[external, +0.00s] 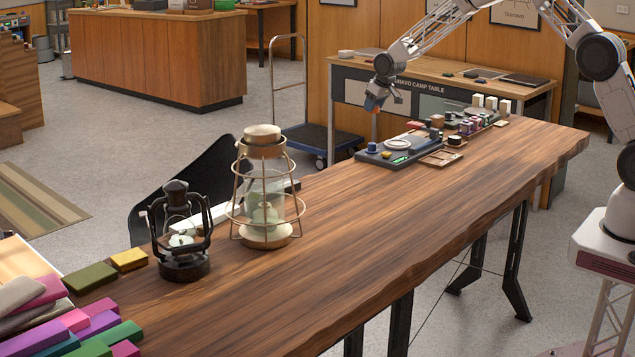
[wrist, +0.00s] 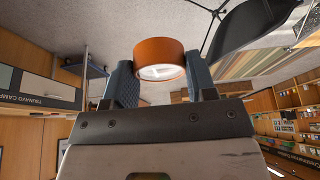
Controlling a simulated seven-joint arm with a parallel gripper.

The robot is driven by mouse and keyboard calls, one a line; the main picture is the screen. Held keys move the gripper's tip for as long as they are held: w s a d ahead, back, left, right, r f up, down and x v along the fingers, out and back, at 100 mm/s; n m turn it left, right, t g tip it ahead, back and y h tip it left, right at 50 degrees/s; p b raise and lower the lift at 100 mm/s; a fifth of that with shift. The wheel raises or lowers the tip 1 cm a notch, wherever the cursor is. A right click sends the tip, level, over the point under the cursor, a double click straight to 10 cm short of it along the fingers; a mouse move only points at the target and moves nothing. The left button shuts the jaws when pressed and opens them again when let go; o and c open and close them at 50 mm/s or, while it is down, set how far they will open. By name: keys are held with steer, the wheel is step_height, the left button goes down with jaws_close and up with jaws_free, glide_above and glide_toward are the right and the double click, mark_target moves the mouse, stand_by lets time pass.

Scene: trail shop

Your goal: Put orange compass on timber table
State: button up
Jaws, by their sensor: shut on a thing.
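The orange compass (wrist: 158,48), a short round orange case with a pale face, is between the fingers of my gripper (wrist: 161,75) in the wrist view. The gripper is shut on it. The timber table (external: 350,235) is a long brown slab with a wavy edge and dark metal legs.
A dark tray (external: 372,157) with small items stands at the table's far end. A black lantern (external: 183,235) and a brass lantern (external: 264,190) stand at the left. Coloured folded cloths (external: 85,325) fill the near left corner. The middle and right front are clear.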

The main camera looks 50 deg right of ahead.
step_height(320, 180, up, 2)
glide_above(417, 134)
steer(key=s, duration=0.1)
steer(key=shift+d+r, duration=0.1)
steer(key=shift+r, duration=0.05)
steer(key=shift+f, duration=0.2)
stand_by(0.4)
steer(key=shift+f, duration=3.2)
steer(key=shift+f, duration=0.3)
steer(key=o, duration=1)
steer(key=shift+o, duration=0.2)
steer(key=shift+r, duration=0.1)
steer(key=shift+v, duration=3.8)
